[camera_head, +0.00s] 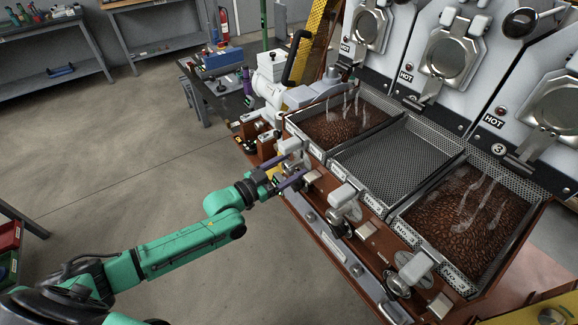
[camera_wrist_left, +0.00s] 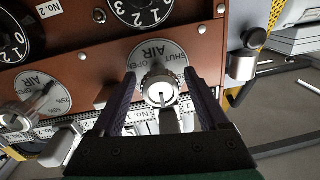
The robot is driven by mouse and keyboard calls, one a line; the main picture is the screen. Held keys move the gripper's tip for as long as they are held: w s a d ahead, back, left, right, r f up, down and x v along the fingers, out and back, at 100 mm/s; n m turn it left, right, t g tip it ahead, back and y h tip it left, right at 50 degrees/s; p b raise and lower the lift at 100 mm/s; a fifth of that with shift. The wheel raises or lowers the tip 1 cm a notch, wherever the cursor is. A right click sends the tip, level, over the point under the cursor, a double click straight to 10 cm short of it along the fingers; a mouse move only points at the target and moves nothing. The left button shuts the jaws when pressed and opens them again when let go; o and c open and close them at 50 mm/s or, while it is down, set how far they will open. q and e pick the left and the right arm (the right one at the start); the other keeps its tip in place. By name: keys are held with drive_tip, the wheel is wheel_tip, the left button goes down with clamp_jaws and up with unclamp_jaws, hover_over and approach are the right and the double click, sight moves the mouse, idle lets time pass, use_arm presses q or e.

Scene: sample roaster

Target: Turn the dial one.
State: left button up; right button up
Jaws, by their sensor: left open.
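My left gripper (camera_head: 284,172) is at the left end of the roaster's brown front panel. In the left wrist view, its open dark fingers (camera_wrist_left: 164,88) stand on either side of a round silver knob (camera_wrist_left: 159,84). The knob is in front of a white dial plate (camera_wrist_left: 156,52) marked SHUT, AIR and OPEN. A No. 1 label (camera_wrist_left: 143,128) shows below it, partly covered by the left finger. Gaps show beside the knob; contact is not clear. A black numbered dial (camera_wrist_left: 143,10) is above, cut by the frame edge. My right gripper is not in view.
A second air dial (camera_wrist_left: 48,88) with a silver handle and a black dial marked No. 2 (camera_wrist_left: 10,50) are to the left. Trays of smoking beans (camera_head: 345,125) (camera_head: 468,225) flank an empty mesh tray (camera_head: 395,150). Open floor (camera_head: 120,140) lies left of the roaster.

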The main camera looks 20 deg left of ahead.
use_arm(q)
clamp_jaws()
drive_tip(key=shift+n, duration=0.3)
unclamp_jaws()
drive_tip(key=shift+s, duration=0.1)
drive_tip(key=v, duration=1.4)
drive_tip(key=shift+s, duration=0.2)
drive_tip(key=shift+a, duration=0.15)
